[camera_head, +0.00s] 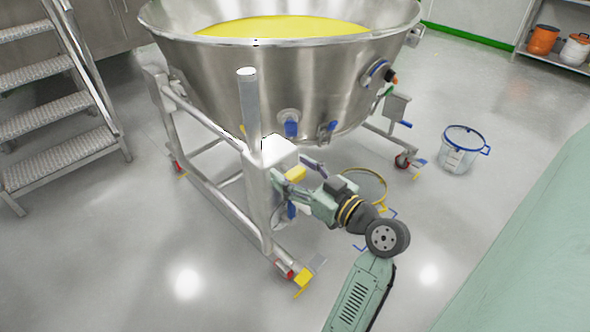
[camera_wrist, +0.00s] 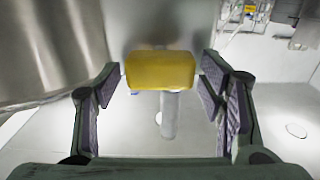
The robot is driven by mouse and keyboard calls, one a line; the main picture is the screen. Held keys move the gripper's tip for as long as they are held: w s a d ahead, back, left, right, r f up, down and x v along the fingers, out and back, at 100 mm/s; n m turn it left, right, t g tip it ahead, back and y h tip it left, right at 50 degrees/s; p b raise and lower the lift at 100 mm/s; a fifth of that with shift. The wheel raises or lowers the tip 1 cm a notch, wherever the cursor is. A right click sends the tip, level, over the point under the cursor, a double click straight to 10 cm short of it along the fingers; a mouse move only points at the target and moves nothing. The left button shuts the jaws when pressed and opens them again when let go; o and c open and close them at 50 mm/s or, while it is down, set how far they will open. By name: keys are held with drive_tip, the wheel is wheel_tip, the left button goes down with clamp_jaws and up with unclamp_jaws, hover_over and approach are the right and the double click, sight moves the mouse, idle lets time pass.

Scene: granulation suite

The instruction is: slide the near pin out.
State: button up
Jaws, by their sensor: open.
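The near pin has a yellow block-shaped head (camera_wrist: 160,70) with a grey round shaft (camera_wrist: 169,115) below it in the wrist view. In the head view the yellow head (camera_head: 296,174) shows small beside the upright post of the bowl's frame. My gripper (camera_head: 298,178) is open at the post, with one finger on each side of the yellow head. In the wrist view the purple pads of my gripper (camera_wrist: 160,84) stand apart, with a visible gap between the right finger and the head.
A large steel bowl (camera_head: 270,75) of yellow material sits above on a wheeled tubular frame (camera_head: 215,185). Steps (camera_head: 60,160) stand at the left. A clear bucket (camera_head: 460,155) stands on the floor at right. A yellow-rimmed round item (camera_head: 384,190) is just behind my arm. A green surface edges the right.

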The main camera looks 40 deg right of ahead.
drive_tip(key=shift+c, duration=0.3)
clamp_jaws()
idle(0.5)
